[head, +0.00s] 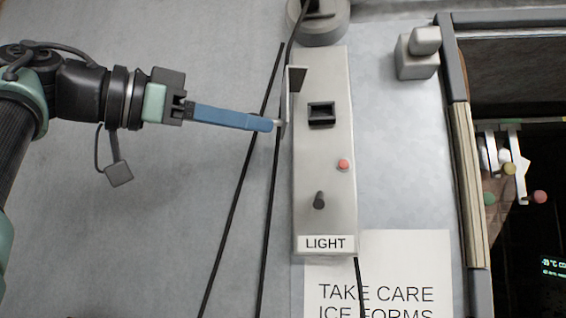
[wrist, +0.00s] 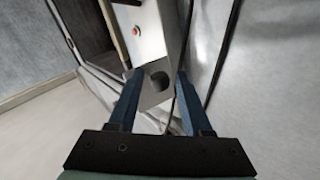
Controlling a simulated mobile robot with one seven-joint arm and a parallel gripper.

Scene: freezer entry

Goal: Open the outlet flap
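The grey control box (head: 323,220) is mounted on the wall and labelled LIGHT. A black outlet socket (head: 321,114) shows uncovered in its upper half. A thin grey plate, which looks like the outlet flap (head: 297,79), stands out from the box at the socket's upper left, seen nearly edge-on. My gripper (head: 277,124) reaches in from the left, its blue fingertips at the box's left edge, close below the plate. Whether they touch it is unclear. In the wrist view my gripper (wrist: 158,74) has its two fingers apart, with the box's end beyond them.
A red button (head: 343,165) and a dark toggle switch (head: 319,200) sit below the socket. Black cables (head: 240,190) hang left of the box. A paper notice (head: 400,275) is below. A framed dark window (head: 510,80) is at right. Bare wall lies left.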

